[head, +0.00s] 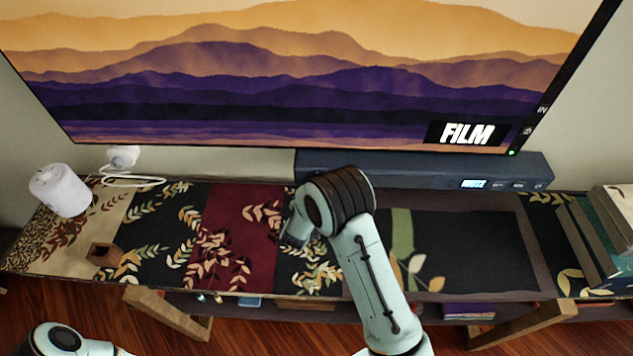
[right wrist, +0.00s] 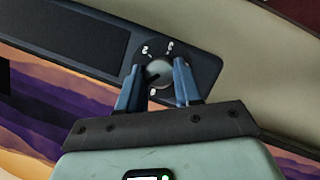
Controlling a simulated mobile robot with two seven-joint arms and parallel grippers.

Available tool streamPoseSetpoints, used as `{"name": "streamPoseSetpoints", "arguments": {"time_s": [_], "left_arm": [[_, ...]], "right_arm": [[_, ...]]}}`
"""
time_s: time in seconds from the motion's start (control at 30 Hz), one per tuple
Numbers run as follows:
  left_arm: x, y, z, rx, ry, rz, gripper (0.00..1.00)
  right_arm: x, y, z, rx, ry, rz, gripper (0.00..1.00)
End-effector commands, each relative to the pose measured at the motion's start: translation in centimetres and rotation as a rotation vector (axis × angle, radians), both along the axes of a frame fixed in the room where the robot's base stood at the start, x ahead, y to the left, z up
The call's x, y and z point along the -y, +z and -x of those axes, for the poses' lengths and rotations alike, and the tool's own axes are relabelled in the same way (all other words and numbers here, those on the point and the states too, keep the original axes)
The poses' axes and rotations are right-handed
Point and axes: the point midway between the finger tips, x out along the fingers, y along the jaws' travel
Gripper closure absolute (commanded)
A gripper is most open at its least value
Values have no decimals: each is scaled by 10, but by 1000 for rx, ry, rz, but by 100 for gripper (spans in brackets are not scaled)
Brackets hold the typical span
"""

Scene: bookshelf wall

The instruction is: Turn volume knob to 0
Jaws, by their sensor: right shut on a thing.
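In the right wrist view, a round grey volume knob (right wrist: 159,73) sits on the dark front of the soundbar (right wrist: 205,66). Small white marks ring the knob; I cannot read them surely. A dark notch on the knob points to the picture's lower left. My right gripper (right wrist: 160,82) has its two blue fingers on either side of the knob and is shut on it. In the head view the soundbar (head: 415,170) lies below the TV; my right arm hides the knob and gripper. My left gripper is not in view.
The TV (head: 300,85) shows mountains and the word FILM. A cloth-covered console (head: 235,215) carries a white cylinder (head: 60,190), a small white device (head: 123,157) with a cable, a brown wooden block (head: 103,254) and a stack of books (head: 595,240) at the right.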

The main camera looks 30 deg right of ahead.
Motion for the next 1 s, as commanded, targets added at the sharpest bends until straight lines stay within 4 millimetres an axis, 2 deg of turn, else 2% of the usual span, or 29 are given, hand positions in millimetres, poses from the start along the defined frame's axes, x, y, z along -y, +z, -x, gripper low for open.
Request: {"name": "streamPoseSetpoints", "arguments": {"time_s": [0.1,0.4,0.7,1.0], "left_arm": [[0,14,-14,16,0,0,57],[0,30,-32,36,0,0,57],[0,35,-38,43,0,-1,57],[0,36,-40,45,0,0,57]], "right_arm": [[-2,4,-4,-55,3,98,96],[-3,1,-4,-189,2,316,96],[-2,-1,-3,-277,0,458,96],[-2,-2,-2,-311,0,514,96]]}}
